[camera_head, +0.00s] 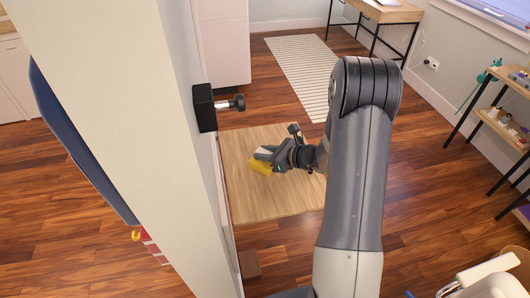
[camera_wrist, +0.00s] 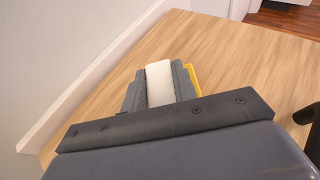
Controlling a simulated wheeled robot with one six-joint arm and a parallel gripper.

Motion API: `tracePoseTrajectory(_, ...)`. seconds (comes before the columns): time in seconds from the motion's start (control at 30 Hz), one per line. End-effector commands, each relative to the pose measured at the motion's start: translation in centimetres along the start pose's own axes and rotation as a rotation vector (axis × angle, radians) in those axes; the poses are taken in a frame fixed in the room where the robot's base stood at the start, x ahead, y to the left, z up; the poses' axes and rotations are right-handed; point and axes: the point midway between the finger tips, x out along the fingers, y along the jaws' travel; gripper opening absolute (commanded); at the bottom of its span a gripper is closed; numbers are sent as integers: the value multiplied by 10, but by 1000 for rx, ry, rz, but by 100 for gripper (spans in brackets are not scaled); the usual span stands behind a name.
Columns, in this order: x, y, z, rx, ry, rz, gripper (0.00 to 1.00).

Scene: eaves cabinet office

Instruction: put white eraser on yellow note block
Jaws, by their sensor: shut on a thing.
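The white eraser (camera_wrist: 160,82) is clamped between the two fingers of my gripper (camera_wrist: 160,88) in the wrist view. The yellow note block (camera_head: 260,166) shows at the gripper's tip in the head view, over or on the wooden table top. In the wrist view only a yellow edge of the block (camera_wrist: 194,78) shows, beside and partly behind the right finger. My gripper (camera_head: 266,158) is shut on the eraser, right at the block. I cannot tell whether the eraser touches the block; its lower end is hidden.
The light wooden table top (camera_head: 275,197) is bare around the block. A white wall or panel (camera_head: 150,120) with a black bracket (camera_head: 205,108) stands close on the left. A striped rug (camera_head: 298,75) lies beyond, and shelves (camera_head: 490,118) stand at the right.

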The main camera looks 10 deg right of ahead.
Motion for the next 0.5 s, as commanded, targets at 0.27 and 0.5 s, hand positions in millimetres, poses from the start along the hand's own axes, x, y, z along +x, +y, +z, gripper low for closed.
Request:
tracePoseTrajectory(0.27, 1, 0, -2, 0, 0, 0, 39)
tracePoseTrajectory(0.5, 1, 0, -2, 0, 0, 0, 48)
